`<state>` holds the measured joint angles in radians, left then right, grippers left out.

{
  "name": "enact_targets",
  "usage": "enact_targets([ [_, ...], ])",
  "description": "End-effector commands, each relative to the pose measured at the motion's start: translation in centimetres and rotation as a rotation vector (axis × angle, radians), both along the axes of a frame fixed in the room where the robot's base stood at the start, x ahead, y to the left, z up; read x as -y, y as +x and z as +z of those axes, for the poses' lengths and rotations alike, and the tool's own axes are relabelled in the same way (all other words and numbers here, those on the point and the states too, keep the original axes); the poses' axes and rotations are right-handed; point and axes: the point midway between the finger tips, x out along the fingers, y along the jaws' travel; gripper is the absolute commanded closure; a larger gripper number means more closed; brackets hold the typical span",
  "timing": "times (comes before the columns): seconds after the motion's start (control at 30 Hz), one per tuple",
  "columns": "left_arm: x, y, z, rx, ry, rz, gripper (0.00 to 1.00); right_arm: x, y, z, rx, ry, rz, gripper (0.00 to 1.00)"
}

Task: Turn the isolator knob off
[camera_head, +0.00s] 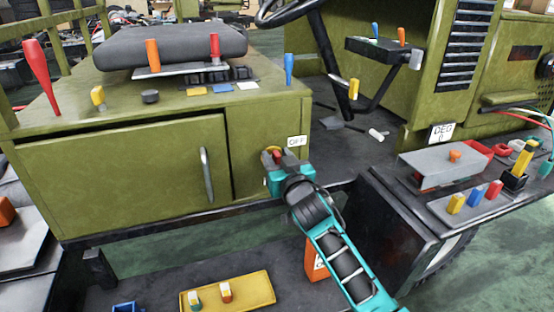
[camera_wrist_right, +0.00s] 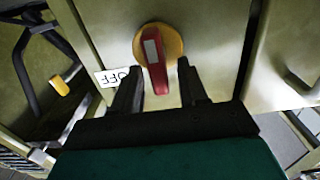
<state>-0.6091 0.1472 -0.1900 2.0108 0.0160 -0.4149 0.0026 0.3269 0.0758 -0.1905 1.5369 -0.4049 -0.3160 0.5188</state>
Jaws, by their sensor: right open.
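The isolator knob (camera_head: 273,150) is on the front face of the green chassis box, mostly hidden behind my right gripper in the head view. In the right wrist view the knob (camera_wrist_right: 152,62) is a red handle with a pale stripe on a round yellow disc. My right gripper (camera_head: 276,166) is open, and its dark fingers (camera_wrist_right: 160,72) stand on either side of the red handle's lower part.
A cabinet door with a grey handle (camera_head: 207,175) is left of the knob. A steering wheel (camera_head: 290,8) and its column are above right. Below are a dark shelf with a yellow tray (camera_head: 240,292) and an orange box (camera_head: 316,262).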

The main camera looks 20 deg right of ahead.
Motion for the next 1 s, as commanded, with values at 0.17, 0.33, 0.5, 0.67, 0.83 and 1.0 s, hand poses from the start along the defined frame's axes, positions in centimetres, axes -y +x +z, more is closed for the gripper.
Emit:
enact_targets([
  [0.17, 0.08, 0.04, -0.02, 0.001, -0.001, -0.002, 0.55, -0.06, 0.51, 0.01, 0.000, 0.000, 0.001, 0.57],
  [0.33, 0.11, 0.06, 0.03, 0.002, -0.001, -0.003, 0.55, -0.06, 0.50, 0.02, 0.000, 0.000, 0.001, 0.57],
  [0.5, 0.12, 0.07, 0.04, 0.003, -0.002, -0.003, 0.55, -0.06, 0.48, 0.01, 0.000, 0.001, 0.001, 0.71],
  [0.67, 0.12, 0.09, 0.06, 0.003, -0.002, -0.003, 0.55, -0.06, 0.47, 0.01, 0.000, 0.001, 0.001, 0.86],
  [0.83, 0.12, 0.09, 0.07, 0.004, -0.001, -0.004, 0.55, -0.06, 0.47, 0.01, 0.000, 0.001, 0.001, 1.00],
  [1.0, 0.12, 0.10, 0.08, 0.004, 0.000, -0.003, 0.55, -0.07, 0.46, 0.00, 0.000, -0.001, 0.001, 1.00],
])
